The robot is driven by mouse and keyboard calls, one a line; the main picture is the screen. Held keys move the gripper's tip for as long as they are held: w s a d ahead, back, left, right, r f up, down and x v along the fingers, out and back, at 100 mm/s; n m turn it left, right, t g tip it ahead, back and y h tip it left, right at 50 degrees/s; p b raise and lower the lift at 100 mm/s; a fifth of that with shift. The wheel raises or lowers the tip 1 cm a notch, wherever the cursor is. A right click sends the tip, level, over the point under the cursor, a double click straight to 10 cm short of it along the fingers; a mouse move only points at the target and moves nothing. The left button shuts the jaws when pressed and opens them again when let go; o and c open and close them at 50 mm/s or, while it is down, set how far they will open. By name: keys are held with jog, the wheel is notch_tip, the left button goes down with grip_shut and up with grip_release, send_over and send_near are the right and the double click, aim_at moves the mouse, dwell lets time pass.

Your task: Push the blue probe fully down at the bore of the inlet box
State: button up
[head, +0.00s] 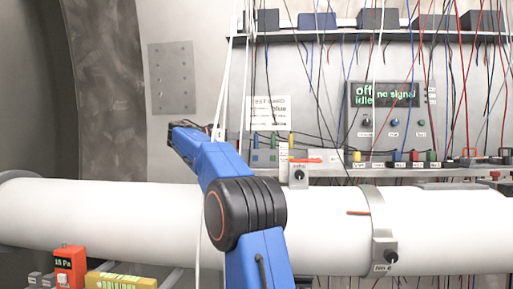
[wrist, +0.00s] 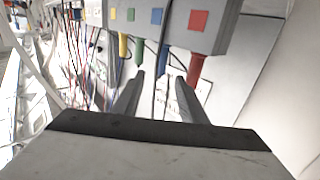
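In the wrist view, the blue probe (wrist: 163,60) hangs from a grey holder (wrist: 228,38) under a blue square, between a green probe (wrist: 139,52) and a red probe (wrist: 195,69). My gripper (wrist: 158,78) has its two dark fingers spread. Its tips are just below the blue probe, with no contact I can make out.
A yellow probe (wrist: 123,48) hangs beside the green one. Thin dark cables pass close to my fingers. A second box (head: 385,256) is strapped to the pipe at right. A panel (head: 390,107) reads "no signal". Loose wires hang in front of the shelf (head: 340,34).

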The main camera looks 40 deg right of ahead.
aim_at(256, 147)
jog(key=shift+s+d+f, duration=0.1)
jog(key=shift+s+d, duration=0.05)
jog(key=shift+d, duration=2.1)
jog(key=shift+s+d+f, duration=0.1)
jog(key=shift+d, duration=2.1)
grip_shut()
